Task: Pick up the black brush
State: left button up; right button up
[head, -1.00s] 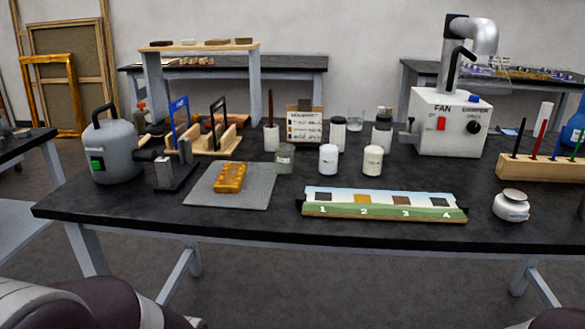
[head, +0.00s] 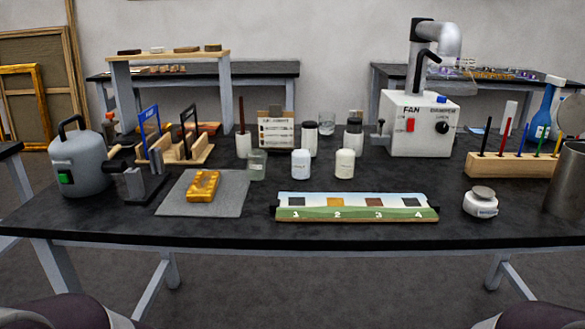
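A wooden block (head: 492,166) at the right of the black table holds several thin upright sticks that look like brush handles, in different colours. The black brush (head: 486,138) is the leftmost of them and stands upright in the block. A red brush (head: 504,136) stands just right of it. The black brush's lower end is hidden in the block. Neither gripper shows; only parts of my arms appear at the bottom corners, well apart from the block.
A small white jar (head: 480,204) stands in front of the block, and a metal cylinder (head: 567,180) stands to its right. A white fan box (head: 420,122) is behind left. A numbered panel (head: 356,213) lies at the front. The front edge between panel and jar is clear.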

aim_at(484, 140)
jog(key=i+l+z, duration=0.1)
jog(key=l, duration=0.35)
jog(key=i+l, duration=0.2)
jog(key=l, duration=0.25)
jog(key=i+l+z, duration=0.15)
jog(key=l, duration=0.3)
jog(key=i+l+z, duration=0.1)
jog(key=l, duration=0.35)
jog(key=i+l, duration=0.3)
jog(key=i+l+z, duration=0.15)
jog(key=l, duration=0.4)
jog(key=i, duration=0.1)
